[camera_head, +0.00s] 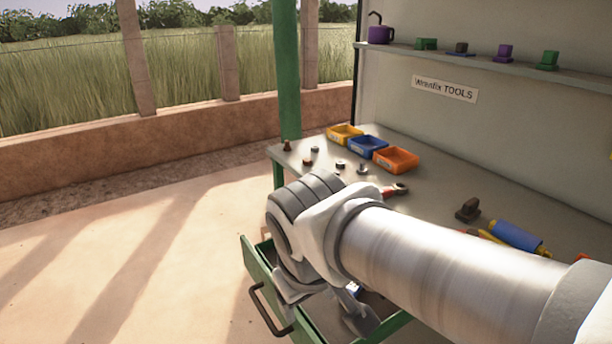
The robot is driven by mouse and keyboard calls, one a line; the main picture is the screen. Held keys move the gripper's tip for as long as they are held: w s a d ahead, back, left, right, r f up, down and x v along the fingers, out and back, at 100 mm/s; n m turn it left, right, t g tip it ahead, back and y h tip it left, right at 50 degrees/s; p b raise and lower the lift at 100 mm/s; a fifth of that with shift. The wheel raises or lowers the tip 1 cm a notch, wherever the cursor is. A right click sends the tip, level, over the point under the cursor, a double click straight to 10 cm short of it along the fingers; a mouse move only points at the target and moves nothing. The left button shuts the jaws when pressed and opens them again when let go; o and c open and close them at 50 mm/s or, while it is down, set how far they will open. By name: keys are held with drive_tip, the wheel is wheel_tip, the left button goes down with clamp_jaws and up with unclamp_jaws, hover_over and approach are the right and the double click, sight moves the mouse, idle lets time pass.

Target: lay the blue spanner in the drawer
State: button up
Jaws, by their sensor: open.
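The green drawer (262,269) is pulled out below the bench, with a dark handle on its front. My gripper (355,312) is low over the drawer's opening, partly hidden behind my own arm. Its jaws are open. My arm covers much of the drawer's inside.
The bench (440,207) holds yellow, blue and orange bins (397,160), small metal parts, a red-handled tool (395,190), a dark block (468,210) and a blue cylinder (515,235). A shelf with several coloured items is above. The floor to the left is clear.

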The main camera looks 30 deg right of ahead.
drive_tip(key=a+r, duration=0.1)
drive_tip(key=a+r+t+y, duration=0.1)
drive_tip(key=a+r+m+y, duration=0.1)
drive_tip(key=a, duration=0.1)
drive_tip(key=shift+s+r+t, duration=0.2)
drive_tip(key=shift+s+t, duration=0.05)
drive_tip(key=shift+t, duration=0.15)
wheel_tip(320, 180, up, 7)
drive_tip(key=p, duration=0.7)
drive_tip(key=shift+r, duration=0.15)
